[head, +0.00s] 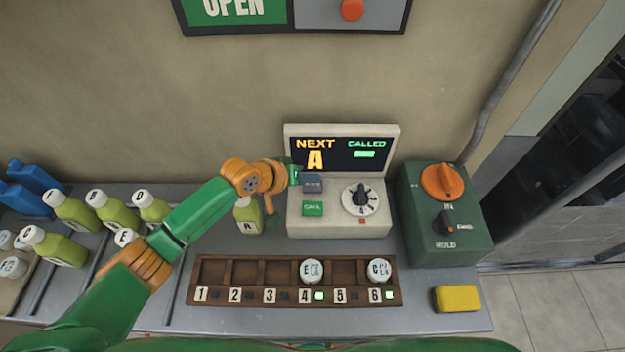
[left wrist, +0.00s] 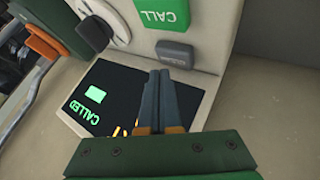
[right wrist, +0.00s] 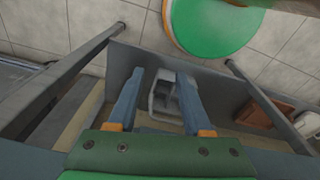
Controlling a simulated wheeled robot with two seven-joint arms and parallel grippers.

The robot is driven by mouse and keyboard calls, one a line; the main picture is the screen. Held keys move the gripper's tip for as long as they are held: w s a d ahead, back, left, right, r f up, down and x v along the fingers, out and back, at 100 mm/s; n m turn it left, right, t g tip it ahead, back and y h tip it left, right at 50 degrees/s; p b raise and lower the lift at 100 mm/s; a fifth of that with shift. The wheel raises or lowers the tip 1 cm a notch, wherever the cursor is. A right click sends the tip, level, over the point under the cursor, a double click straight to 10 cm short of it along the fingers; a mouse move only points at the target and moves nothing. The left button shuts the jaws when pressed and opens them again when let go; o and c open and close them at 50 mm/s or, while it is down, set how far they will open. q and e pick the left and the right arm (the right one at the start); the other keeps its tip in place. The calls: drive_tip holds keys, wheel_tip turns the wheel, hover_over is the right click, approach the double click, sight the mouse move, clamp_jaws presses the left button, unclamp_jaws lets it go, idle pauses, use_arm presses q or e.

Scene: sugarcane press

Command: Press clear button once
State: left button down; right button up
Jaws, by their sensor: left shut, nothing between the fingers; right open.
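The beige console (head: 344,224) stands against the wall, its screen (head: 340,154) reading NEXT A and CALLED with a green dash. A dark grey button (head: 312,184) with an unreadable label sits above the green CALL button (head: 312,208). My left gripper (head: 295,176) is shut and empty beside the grey button's upper left. In the left wrist view its fingertips (left wrist: 160,75) are close to the grey button (left wrist: 175,54); I cannot tell whether they touch it. My right gripper (right wrist: 158,78) is open and empty, below the counter and outside the head view.
A dial (head: 360,199) is on the console's right. A numbered wooden rack (head: 230,292) holds two lettered jars. Bottle A (head: 248,216) stands left of the console; more bottles stand further left.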

sight(309, 188)
use_arm(q)
wheel_tip(309, 188, up, 5)
drive_tip(key=p, duration=0.5)
drive_tip(key=shift+r, duration=0.15)
idle(0.4)
idle(0.4)
